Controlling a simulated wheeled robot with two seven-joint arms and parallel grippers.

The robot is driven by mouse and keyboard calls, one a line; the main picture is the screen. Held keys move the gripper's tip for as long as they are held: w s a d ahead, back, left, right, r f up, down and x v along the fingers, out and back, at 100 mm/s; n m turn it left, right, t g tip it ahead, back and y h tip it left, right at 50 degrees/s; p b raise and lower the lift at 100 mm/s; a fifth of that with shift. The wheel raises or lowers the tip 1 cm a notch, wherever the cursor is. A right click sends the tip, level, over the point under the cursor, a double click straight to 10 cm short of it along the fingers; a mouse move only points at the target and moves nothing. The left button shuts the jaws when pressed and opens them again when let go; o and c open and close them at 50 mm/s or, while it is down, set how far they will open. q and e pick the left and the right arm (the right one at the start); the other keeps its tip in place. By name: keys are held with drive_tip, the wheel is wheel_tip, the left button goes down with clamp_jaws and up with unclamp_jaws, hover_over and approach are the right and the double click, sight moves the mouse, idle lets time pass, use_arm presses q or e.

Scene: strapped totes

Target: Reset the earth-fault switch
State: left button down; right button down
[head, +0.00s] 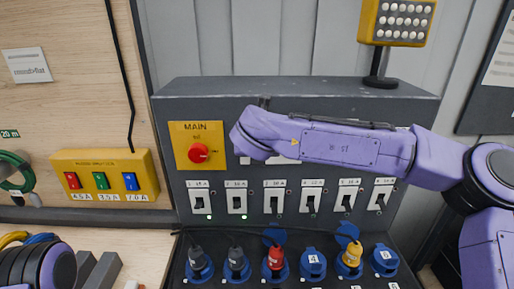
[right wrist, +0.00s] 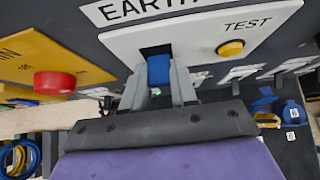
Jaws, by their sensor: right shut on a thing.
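The earth-fault switch shows in the right wrist view as a blue lever (right wrist: 158,70) in a dark slot of a white plate (right wrist: 190,40) with a label starting "EARTH". My right gripper (right wrist: 160,78) is shut on this lever, one grey finger on each side. A yellow button (right wrist: 231,48) marked TEST sits right of it on the same plate. In the head view my right arm covers most of this plate, and the lever is hidden. My left gripper (head: 94,268) appears at the lower left, its grey fingers apart and empty.
A red MAIN knob (head: 198,153) on a yellow plate is left of my right arm. A row of black breakers (head: 237,202) lies below it, several with green lights. Numbered sockets and plugs (head: 312,265) are lower down. A yellow switch box (head: 103,178) is at left.

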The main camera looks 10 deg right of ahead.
drive_tip(key=shift+r, duration=0.2)
idle(0.3)
drive_tip(key=c, duration=0.9)
unclamp_jaws()
drive_tip(key=shift+s, duration=0.15)
drive_tip(key=b+v, duration=0.4)
drive_tip(key=v, duration=0.6)
drive_tip(key=shift+r, duration=0.25)
